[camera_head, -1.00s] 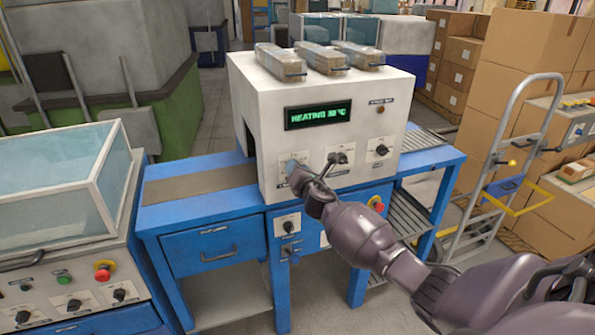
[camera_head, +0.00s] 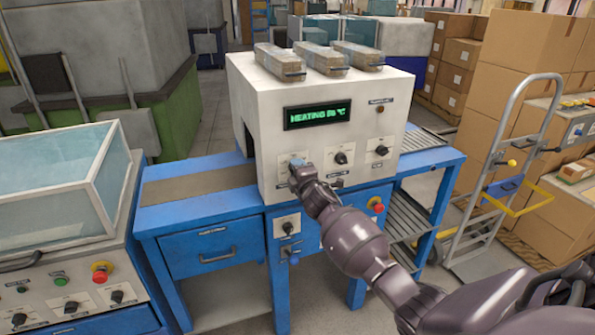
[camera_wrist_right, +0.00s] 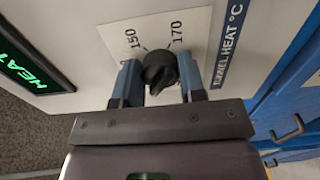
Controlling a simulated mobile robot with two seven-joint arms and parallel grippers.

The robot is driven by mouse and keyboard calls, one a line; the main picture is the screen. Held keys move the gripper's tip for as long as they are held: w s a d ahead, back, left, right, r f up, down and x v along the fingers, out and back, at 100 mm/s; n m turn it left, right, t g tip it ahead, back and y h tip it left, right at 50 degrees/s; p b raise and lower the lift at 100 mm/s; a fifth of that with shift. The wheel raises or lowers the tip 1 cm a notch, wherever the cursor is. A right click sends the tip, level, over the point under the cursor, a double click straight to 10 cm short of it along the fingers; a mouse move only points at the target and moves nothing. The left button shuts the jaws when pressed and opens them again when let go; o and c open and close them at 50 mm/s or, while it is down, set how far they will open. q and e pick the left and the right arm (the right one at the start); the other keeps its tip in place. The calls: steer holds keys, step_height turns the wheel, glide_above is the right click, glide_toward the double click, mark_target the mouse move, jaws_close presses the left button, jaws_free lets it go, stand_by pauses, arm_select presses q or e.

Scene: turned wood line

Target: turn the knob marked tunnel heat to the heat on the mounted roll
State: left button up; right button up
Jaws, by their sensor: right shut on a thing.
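The white tunnel (camera_head: 262,165) stands on a blue bench and has a row of black knobs on its front. In the right wrist view the tunnel heat knob (camera_wrist_right: 160,66) is black, beside a label reading TUNNEL HEAT °C (camera_wrist_right: 228,45), with 150 and 170 printed on its plate. My right gripper (camera_wrist_right: 160,84) is shut on this knob, one finger on each side. Where the knob's pointer stands is hard to tell. In the head view my right gripper (camera_head: 298,172) covers the leftmost knob. I cannot make out a mounted roll. My left gripper is not in view.
Two more knobs, middle (camera_head: 341,158) and right (camera_head: 382,150), sit close to my right gripper. Several wrapped packs (camera_head: 322,58) lie on top. A hand truck (camera_head: 500,180) stands at right.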

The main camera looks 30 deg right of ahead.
steer(key=m, duration=0.5)
steer(key=shift+m+p, duration=0.3)
steer(key=shift+m, duration=0.1)
steer(key=m+p, duration=0.1)
steer(key=m, duration=0.4)
steer(key=shift+a+f, duration=0.1)
steer(key=m+p, duration=0.1)
steer(key=m, duration=0.2)
steer(key=m+p, duration=0.1)
steer(key=m, duration=0.2)
steer(key=shift+a+m, duration=0.1)
steer(key=shift+m, duration=0.2)
steer(key=m, duration=0.4)
steer(key=shift+m+p, duration=0.35)
steer(key=shift+m, duration=0.05)
steer(key=o, duration=0.9)
